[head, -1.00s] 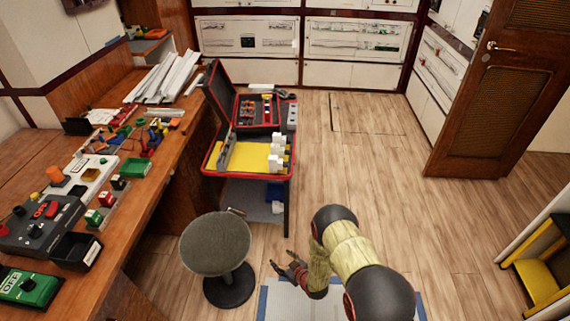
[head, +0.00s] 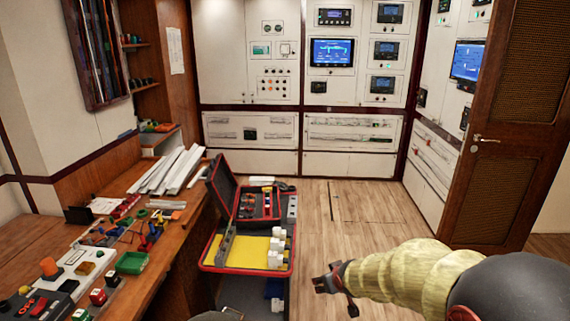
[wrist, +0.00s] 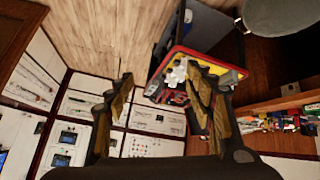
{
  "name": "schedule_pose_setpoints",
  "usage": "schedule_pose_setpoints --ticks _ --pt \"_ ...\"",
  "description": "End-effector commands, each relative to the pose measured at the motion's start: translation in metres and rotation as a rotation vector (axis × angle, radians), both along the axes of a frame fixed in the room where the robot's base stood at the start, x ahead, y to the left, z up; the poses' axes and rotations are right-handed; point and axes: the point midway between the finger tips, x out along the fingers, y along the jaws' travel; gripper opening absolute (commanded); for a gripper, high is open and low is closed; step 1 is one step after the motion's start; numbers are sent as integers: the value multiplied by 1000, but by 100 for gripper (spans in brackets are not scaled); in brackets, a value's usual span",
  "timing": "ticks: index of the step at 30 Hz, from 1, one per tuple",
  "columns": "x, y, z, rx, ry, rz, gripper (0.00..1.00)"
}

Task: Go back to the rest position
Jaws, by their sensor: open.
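My gripper (head: 334,286) is held out in the air at the lower middle of the head view, to the right of the open toolbox, with floor behind it. Its fingers are apart and nothing shows between them. In the wrist view my gripper (wrist: 158,95) also shows two spread fingers with an empty gap. The arm behind it reaches in from the lower right of the head view.
An open red-edged toolbox (head: 222,252) with white blocks stands on a cart. A wooden workbench (head: 165,228) with small parts runs along the left. Breaker panels (head: 350,133) line the back wall. A brown door (head: 500,150) stands at right. Floor between is clear.

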Motion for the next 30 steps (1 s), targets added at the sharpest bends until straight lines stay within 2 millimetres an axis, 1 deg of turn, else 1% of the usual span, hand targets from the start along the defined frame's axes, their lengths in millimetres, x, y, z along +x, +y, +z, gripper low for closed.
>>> schedule_pose_setpoints --ticks 1,2,3,5,6,8,9,11,12,14,15,17,18,21,24,27,30 --pt "-16 -7 27 4 3 -23 54" --pt "-26 -11 38 6 12 -36 54" --pt "-40 -16 53 8 21 -52 54" --pt "-62 -22 74 15 38 -79 54" --pt "-78 -27 86 20 50 -96 54" --pt "-102 -33 105 27 65 -119 54" --pt "-119 -36 115 33 77 -135 54" --pt "-145 -40 130 42 93 -157 54" --pt "-163 -43 139 48 103 -170 54" --pt "-190 -46 150 60 121 -192 54" --pt "-209 -48 158 68 132 -206 54" --pt "-237 -50 166 80 149 -225 54" --pt "-255 -51 170 89 161 -236 54" --pt "-297 -52 177 107 188 -259 54" --pt "-328 -52 180 124 210 -276 54" --pt "-349 -52 180 134 227 -287 54" --pt "-359 -51 179 138 236 -292 54"
